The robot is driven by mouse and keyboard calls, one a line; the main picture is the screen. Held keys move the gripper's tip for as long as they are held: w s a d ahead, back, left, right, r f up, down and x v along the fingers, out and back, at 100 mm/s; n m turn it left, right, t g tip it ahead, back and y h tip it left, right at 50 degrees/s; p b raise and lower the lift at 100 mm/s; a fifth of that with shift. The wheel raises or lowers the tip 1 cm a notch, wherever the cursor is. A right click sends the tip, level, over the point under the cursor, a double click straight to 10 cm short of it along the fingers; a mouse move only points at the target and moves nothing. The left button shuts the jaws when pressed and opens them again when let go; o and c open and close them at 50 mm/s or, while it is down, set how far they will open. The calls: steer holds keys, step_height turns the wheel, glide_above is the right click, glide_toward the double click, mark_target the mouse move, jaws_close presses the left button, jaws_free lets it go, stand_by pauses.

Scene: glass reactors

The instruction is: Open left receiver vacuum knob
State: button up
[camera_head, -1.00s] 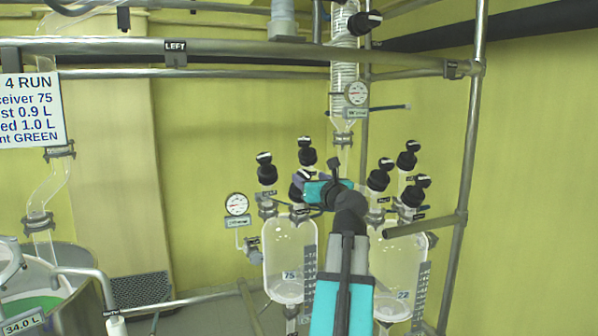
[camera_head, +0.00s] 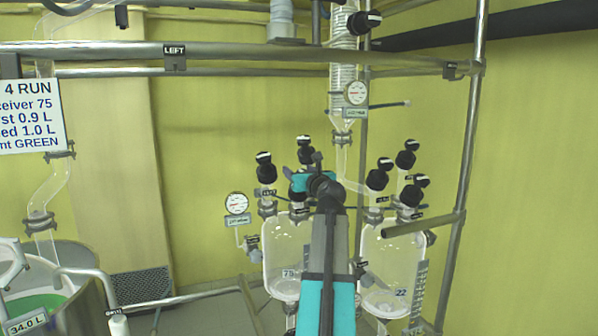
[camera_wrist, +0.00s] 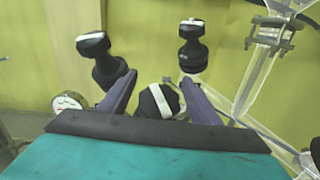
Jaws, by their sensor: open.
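The left receiver (camera_head: 282,250) is a clear glass vessel marked 75. Above it stand black knobs with white stripes: a left one (camera_head: 265,168), a back one (camera_head: 305,150) and a front one (camera_head: 296,196) partly hidden by my gripper (camera_head: 290,172). Their labels are too small to tell which is the vacuum knob. In the wrist view, my gripper (camera_wrist: 158,80) is open, its purple fingers on either side of a striped knob (camera_wrist: 158,100). Contact cannot be told. Two more knobs, left (camera_wrist: 95,48) and right (camera_wrist: 192,45), stand beyond the fingertips.
The right receiver (camera_head: 392,255), marked 22, has its own black knobs (camera_head: 380,175) close to the right of my arm. A round gauge (camera_head: 237,203) is to the left. A glass condenser (camera_head: 343,85) hangs above, and metal rails (camera_head: 250,52) cross overhead.

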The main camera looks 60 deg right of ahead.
steer(key=c, duration=1.1)
steer(key=shift+o, duration=0.2)
steer(key=shift+w+f+n+t+y+b, duration=0.15)
steer(key=shift+n+t+y+b, duration=0.35)
steer(key=shift+n+y+b, duration=0.3)
